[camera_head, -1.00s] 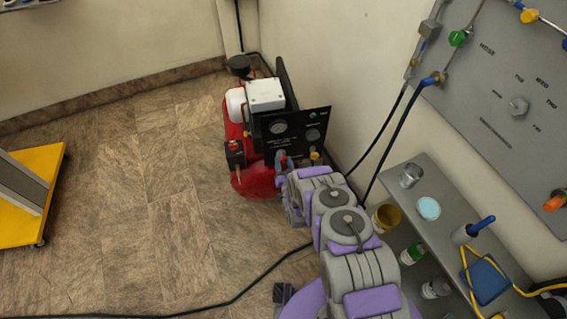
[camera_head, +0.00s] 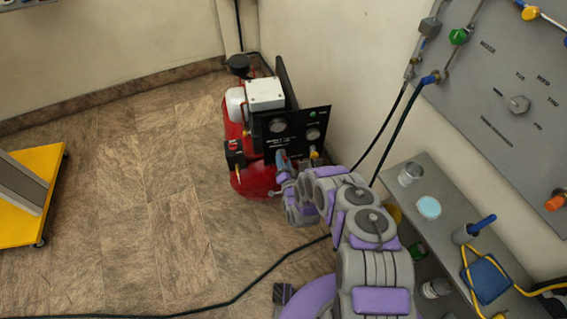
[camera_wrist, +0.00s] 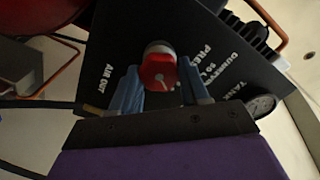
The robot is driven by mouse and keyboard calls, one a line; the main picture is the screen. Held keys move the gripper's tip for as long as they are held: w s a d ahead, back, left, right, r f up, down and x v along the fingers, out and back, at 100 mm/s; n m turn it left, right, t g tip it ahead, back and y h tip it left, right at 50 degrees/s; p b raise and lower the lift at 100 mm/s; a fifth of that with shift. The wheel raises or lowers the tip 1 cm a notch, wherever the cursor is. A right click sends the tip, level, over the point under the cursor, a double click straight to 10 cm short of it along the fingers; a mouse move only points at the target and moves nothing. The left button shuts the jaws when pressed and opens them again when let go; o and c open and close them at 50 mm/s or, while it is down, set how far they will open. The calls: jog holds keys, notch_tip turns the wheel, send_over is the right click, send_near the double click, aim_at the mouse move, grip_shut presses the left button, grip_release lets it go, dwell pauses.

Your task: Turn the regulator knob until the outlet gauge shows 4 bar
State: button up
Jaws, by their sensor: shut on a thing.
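The red regulator knob (camera_wrist: 158,70) sits on the black panel (camera_wrist: 220,85) in the wrist view. My gripper (camera_wrist: 160,82) has its blue fingers on either side of the knob, shut on it. In the head view my gripper (camera_head: 284,163) is at the lower edge of the panel (camera_head: 300,146) and largely hides the knob. Two gauges, a left one (camera_head: 277,125) and a right one (camera_head: 313,134), are on the panel, too small to read. In the wrist view one gauge (camera_wrist: 262,106) shows near the word TANK; its reading is unclear.
The panel belongs to a red compressor (camera_head: 233,130) standing by the wall. A black hose (camera_head: 260,282) crosses the floor. The floor on the left is clear up to a yellow cart (camera_head: 45,165).

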jog(key=shift+f+m, duration=0.15)
jog(key=shift+m, duration=0.85)
jog(key=shift+s, duration=0.1)
jog(key=o, duration=0.7)
jog(key=shift+f, duration=0.1)
jog(key=o, duration=0.4)
jog(key=shift+c, duration=0.2)
